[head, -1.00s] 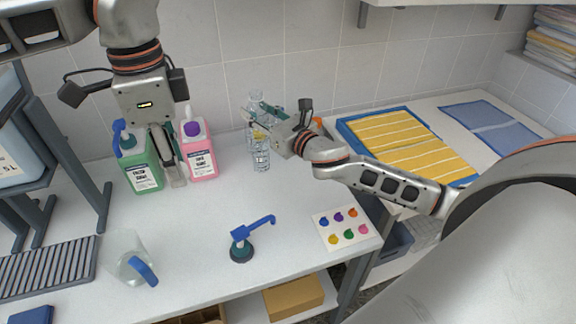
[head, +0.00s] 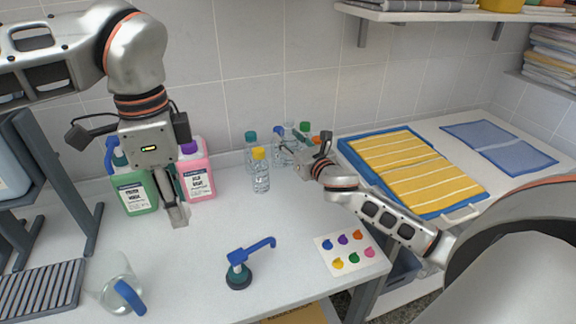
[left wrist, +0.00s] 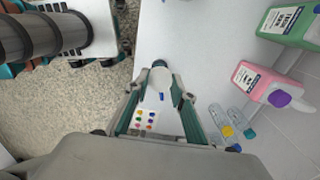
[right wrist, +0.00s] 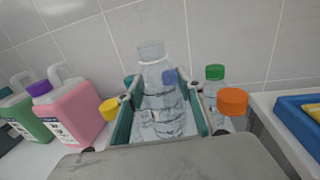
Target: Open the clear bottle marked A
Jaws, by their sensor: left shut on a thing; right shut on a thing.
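A clear bottle (right wrist: 158,95) with a pale, see-through top stands upright between the fingers of my right gripper (right wrist: 162,112), which is shut on it. I cannot read a letter on it. In the head view, my right gripper (head: 293,140) holds it among other bottles near the back wall. My left gripper (head: 180,215) points down in front of the pink jug (head: 197,182). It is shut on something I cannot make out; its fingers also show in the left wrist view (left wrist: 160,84).
Clear bottles with yellow (head: 260,154), teal (head: 251,138) and green (head: 305,127) caps stand close by. A green jug (head: 134,194), a blue-handled pump (head: 239,275), a clear pitcher (head: 118,285) and a colour card (head: 345,252) share the table.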

